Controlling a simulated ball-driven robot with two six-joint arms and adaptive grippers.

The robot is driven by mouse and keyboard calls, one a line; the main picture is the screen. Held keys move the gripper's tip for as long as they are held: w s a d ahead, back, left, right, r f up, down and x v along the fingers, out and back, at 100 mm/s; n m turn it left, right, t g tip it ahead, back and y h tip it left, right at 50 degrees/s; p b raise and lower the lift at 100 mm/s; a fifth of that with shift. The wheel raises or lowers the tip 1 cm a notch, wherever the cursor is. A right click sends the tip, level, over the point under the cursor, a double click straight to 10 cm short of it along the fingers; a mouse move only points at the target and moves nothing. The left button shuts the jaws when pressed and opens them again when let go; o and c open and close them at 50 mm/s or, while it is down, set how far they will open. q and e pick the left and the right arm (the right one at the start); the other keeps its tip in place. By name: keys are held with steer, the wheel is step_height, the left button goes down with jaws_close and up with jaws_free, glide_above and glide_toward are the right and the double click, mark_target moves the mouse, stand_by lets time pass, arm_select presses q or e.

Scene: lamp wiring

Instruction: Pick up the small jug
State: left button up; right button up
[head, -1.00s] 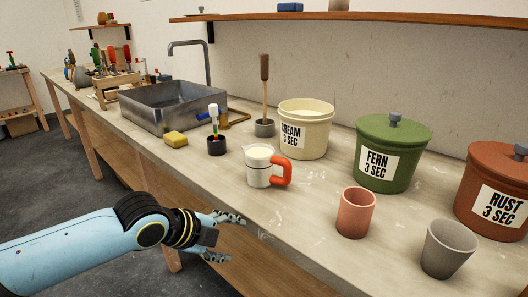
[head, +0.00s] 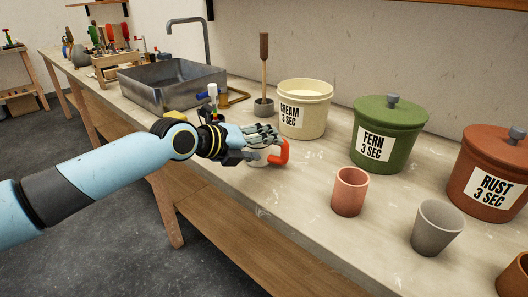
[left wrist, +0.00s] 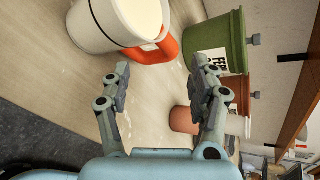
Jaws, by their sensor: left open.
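The small white jug with an orange-red handle (head: 284,152) stands upright on the workbench. My left gripper (head: 258,144) is in front of it in the head view and hides most of its body. Whether a finger touches the jug cannot be told from the head view. My right gripper is not in view.
The cream bucket (head: 304,112) stands just behind the jug, with the lidded fern bucket (head: 388,138) and rust bucket (head: 490,178) further right. A terracotta cup (head: 349,192) and a grey cup (head: 437,228) stand near the front edge. A metal sink (head: 172,88) is behind left.

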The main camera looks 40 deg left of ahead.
mark_target(267, 149)
arm_select(q)
steer(key=x, duration=0.3)
steer(key=p+x, duration=0.1)
steer(key=x, duration=0.1)
steer(key=shift+w+d+r, duration=0.15)
steer(key=shift+r, duration=0.15)
jaws_close()
steer(key=shift+r, duration=0.1)
